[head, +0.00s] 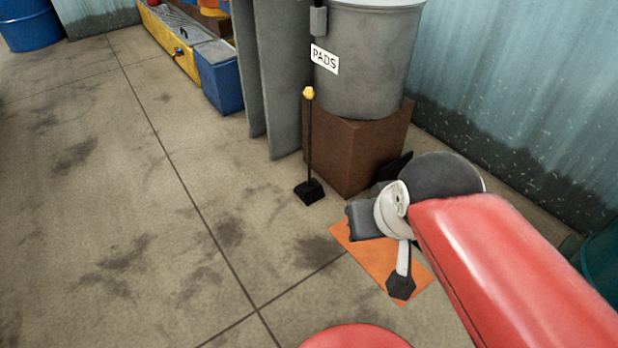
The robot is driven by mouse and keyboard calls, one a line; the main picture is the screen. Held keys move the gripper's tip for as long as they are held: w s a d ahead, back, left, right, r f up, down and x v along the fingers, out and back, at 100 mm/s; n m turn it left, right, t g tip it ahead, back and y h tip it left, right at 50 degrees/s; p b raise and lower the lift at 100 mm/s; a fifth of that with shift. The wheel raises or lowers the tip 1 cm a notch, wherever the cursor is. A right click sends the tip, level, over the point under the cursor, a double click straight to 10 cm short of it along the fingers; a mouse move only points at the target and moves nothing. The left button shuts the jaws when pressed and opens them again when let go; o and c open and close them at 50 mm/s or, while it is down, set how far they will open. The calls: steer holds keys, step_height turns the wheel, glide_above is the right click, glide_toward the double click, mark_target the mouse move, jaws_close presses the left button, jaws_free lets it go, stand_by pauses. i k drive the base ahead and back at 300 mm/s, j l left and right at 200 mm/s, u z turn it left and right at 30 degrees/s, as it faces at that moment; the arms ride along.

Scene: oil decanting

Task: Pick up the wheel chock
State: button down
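A black block (309,192) with a thin upright rod and a yellow knob on top stands on the floor in front of a brown box; it looks like the wheel chock. My gripper (364,219) seems to be the dark grey end of my red arm, right of and nearer than the block, apart from it in the picture. My wrist hides part of it, and its fingers cannot be made out. Nothing can be seen held in it.
The brown box (352,158) carries a grey bin labelled PADS (372,60). An orange mat (375,262) lies under my wrist. A dark object (394,167) beside the box is partly hidden. Grey upright panels (276,80) stand left of the box. The floor at left is clear.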

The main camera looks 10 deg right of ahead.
mark_target(310, 191)
steer(key=i+j+z, duration=0.1)
steer(key=i+j, duration=0.2)
steer(key=i+j+z, duration=0.1)
steer(key=i+j, duration=0.2)
steer(key=j, duration=0.2)
steer(key=i+j, duration=0.25)
steer(key=j, duration=0.2)
steer(key=i+j+z, duration=0.15)
steer(key=i+j, duration=0.15)
steer(key=j, duration=0.15)
